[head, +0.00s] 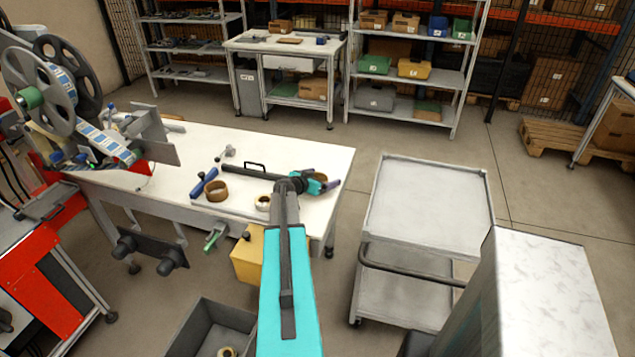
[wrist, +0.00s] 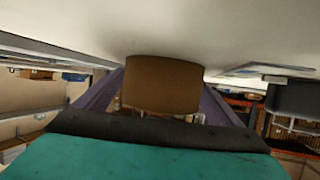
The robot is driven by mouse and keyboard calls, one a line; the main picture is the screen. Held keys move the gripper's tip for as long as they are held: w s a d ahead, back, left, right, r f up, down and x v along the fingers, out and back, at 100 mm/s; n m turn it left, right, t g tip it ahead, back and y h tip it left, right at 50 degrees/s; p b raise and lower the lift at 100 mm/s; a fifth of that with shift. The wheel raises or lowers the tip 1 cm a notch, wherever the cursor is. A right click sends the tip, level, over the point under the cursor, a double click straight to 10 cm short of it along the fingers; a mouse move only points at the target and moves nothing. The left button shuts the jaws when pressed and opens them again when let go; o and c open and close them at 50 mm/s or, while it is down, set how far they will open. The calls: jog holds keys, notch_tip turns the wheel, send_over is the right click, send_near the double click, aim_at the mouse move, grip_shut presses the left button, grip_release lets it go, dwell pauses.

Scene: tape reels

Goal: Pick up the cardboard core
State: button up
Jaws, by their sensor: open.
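The cardboard core (wrist: 162,86) is a plain brown cylinder in the middle of the wrist view, against the white table top. My gripper (wrist: 162,92) has its purple fingers apart, one on each side of the core; whether either touches it I cannot tell. In the head view my gripper (head: 324,181) is at the right end of the white workbench (head: 300,150), low over its top. There the core is mostly hidden by the gripper.
A brown ring (head: 217,191), a white roll (head: 263,203) and a blue tube (head: 204,183) lie on the bench left of my gripper.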

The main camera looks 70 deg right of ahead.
dwell(0.5)
jog(key=c, duration=1.1)
jog(key=shift+r+b, duration=0.9)
jog(key=shift+r, duration=0.5)
jog(key=s+a+b, duration=0.2)
jog(key=a, duration=0.2)
jog(key=s+a+r+b, duration=0.1)
jog(key=s+a, duration=0.2)
jog(key=a, duration=0.2)
jog(key=s+a+r+b, duration=0.1)
jog(key=s+a+b, duration=0.1)
jog(key=a, duration=0.3)
jog(key=shift+s+r+b, duration=0.1)
jog(key=shift+s+b, duration=0.15)
jog(key=shift+b, duration=0.05)
